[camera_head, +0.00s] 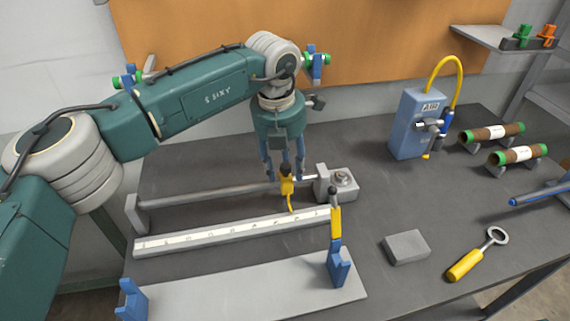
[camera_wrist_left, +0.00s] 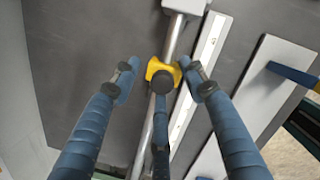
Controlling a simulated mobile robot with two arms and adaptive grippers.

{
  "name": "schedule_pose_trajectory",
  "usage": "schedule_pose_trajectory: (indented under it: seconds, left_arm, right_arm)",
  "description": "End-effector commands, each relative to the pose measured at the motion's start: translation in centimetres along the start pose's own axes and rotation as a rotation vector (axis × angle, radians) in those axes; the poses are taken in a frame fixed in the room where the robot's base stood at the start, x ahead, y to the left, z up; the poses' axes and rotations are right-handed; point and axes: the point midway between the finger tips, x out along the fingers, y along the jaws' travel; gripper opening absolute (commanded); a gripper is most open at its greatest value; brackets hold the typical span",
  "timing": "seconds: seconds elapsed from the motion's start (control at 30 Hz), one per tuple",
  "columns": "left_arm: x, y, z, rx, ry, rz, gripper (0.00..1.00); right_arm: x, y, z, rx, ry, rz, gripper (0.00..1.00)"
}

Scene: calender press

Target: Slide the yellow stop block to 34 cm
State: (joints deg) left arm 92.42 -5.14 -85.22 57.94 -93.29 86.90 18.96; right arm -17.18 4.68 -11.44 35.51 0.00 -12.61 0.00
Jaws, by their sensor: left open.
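The yellow stop block (camera_head: 287,186) sits on the round steel rod (camera_head: 210,194), near the rod's right end. Its thin yellow pointer reaches down to the white scale (camera_head: 230,231), whose figures are too small to read. My left gripper (camera_head: 285,172) is above the block, fingers pointing down. In the left wrist view the yellow block (camera_wrist_left: 161,71) with its dark round knob lies between the spread fingers of my left gripper (camera_wrist_left: 160,76). The fingers look apart from it, though contact is hard to judge. My right gripper is not in view.
A grey end block (camera_head: 322,184) with a round fitting holds the rod's right end. A grey block (camera_head: 407,247), a ring tool (camera_head: 466,264) and a blue air box (camera_head: 410,135) are to the right.

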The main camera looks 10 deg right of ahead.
Motion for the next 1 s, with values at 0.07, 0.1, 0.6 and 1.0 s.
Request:
schedule_pose_trajectory:
  seconds: [0.07,0.1,0.6,1.0]
  left_arm:
    - [-0.2,0.0,0.0,0.001,0.001,0.0,0.43]
    - [-0.4,0.0,0.0,0.001,0.0,-0.001,0.43]
    - [-9.7,0.1,0.1,0.0,-0.002,0.001,0.43]
    - [-12.0,0.1,0.1,0.0,0.0,0.0,0.43]
  right_arm:
    - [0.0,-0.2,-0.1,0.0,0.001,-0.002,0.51]
    - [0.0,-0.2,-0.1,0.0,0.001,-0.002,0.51]
    - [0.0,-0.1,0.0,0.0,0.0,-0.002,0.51]
    - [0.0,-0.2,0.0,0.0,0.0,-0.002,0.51]
